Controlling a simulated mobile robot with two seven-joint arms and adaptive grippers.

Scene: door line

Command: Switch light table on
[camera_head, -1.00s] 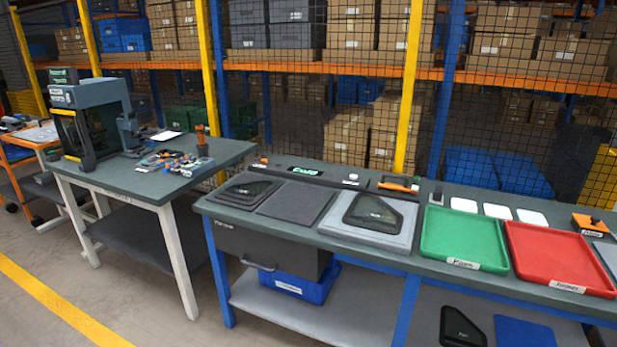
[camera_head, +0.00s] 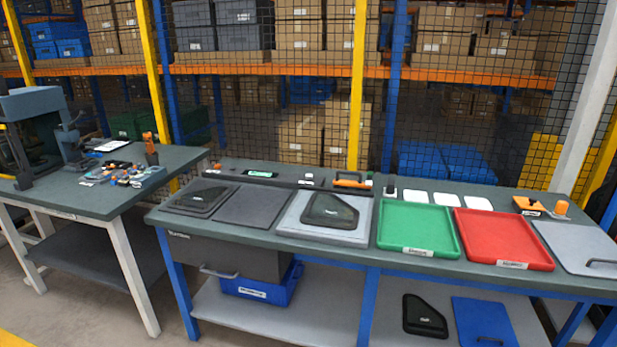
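A light grey flat panel (camera_head: 363,215), which looks like the light table, lies on the workbench (camera_head: 375,261) in the middle of the view. A dark, slant-edged window piece (camera_head: 331,210) lies on it and hides part of its surface. No glow shows on the panel; I cannot tell for sure whether it is lit. Behind it runs a dark strip with a small green-lit display (camera_head: 262,174) and a small white item (camera_head: 308,182). I cannot make out which part is its switch. Neither of my grippers is in view.
A green tray (camera_head: 418,228) and a red tray (camera_head: 503,238) stand right of the panel. A dark mat (camera_head: 254,206) and another dark piece (camera_head: 199,199) lie left. A second table (camera_head: 95,198) with a machine stands at the left. Mesh fence and shelves stand behind.

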